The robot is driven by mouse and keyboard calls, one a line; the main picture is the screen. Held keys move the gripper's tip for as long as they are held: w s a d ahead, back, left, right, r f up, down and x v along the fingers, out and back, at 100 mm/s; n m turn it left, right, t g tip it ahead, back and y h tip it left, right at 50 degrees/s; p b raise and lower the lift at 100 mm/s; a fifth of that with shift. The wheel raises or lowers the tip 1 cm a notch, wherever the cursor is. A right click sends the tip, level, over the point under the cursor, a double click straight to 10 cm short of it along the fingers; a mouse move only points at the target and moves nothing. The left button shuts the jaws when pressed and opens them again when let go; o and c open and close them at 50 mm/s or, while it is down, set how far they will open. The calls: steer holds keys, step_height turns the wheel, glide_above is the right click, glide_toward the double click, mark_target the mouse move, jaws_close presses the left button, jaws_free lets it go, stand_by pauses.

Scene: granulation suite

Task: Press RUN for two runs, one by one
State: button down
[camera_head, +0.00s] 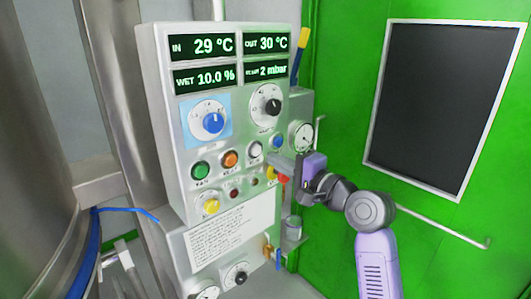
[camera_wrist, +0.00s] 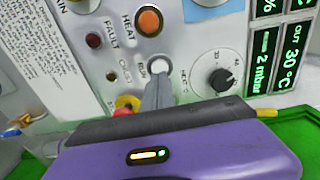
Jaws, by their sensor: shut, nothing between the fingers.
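The control panel (camera_head: 172,130) faces me. Its white button (camera_head: 254,149) sits right of the orange button and shows in the wrist view (camera_wrist: 160,62); the small label beside it seems to read RUN. My gripper (camera_head: 272,158) is shut and empty, its fingertips (camera_wrist: 158,82) close in front of the white button. I cannot tell whether they touch it. The FAULT lamp (camera_wrist: 94,40) looks dark red and unlit. The displays (camera_head: 202,46) read IN 29 °C, OUT 30 °C, WET 10.0 % and 2 mbar.
Close around are the orange HEAT button (camera_wrist: 149,20), green button (camera_head: 201,171), black knob (camera_wrist: 220,79), blue knob (camera_head: 212,122) and red emergency stop (camera_wrist: 122,112). A gauge (camera_head: 301,137) is on the panel's right side. A steel vessel (camera_head: 35,110) stands left.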

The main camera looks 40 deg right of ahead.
mark_target(257, 151)
steer(key=shift+w+a+p, duration=0.1)
steer(key=shift+w+p, duration=0.2)
steer(key=shift+w, duration=1.75)
